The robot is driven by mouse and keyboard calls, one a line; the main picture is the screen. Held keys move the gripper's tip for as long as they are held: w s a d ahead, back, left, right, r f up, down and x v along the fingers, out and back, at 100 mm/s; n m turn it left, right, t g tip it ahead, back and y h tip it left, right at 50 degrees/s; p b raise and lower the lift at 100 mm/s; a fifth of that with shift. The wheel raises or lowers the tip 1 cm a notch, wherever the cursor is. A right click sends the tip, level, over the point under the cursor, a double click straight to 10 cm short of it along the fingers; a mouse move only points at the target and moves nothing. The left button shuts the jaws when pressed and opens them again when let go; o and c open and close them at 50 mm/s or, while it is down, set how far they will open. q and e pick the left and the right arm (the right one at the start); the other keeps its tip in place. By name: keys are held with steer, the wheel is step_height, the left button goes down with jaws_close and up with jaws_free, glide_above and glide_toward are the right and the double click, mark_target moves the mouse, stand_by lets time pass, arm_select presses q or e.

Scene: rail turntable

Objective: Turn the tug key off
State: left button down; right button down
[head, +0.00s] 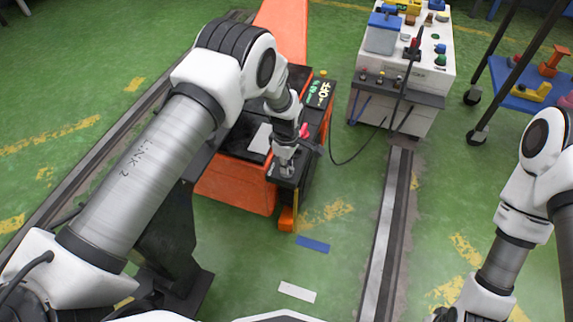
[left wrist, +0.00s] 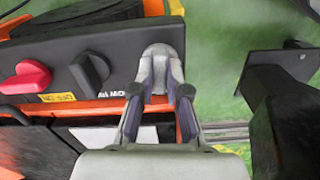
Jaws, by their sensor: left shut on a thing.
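The orange tug (head: 228,188) stands at the middle of the head view, with a dark control panel (left wrist: 112,50) along its side. A grey, rounded key (left wrist: 160,52) stands at the panel's right end in the left wrist view. My left gripper (left wrist: 162,90) is shut on this key, one finger on each side. In the head view the left gripper (head: 287,166) is at the panel's near end and covers the key. The key's exact turn angle is hard to tell. My right arm shows at the right edge, its gripper out of frame.
A red knob (left wrist: 26,76) and a black knob (left wrist: 90,70) sit left of the key. A board marked OFF (head: 322,93) is at the tug's far right. A white cart (head: 425,75) stands behind, linked by a black cable (head: 357,150). Floor rails flank the tug.

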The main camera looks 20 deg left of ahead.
arm_select(q)
steer(key=shift+n, duration=0.7)
steer(key=c, duration=1.2)
jaws_free()
steer(key=shift+o, duration=0.2)
step_height(320, 180, up, 12)
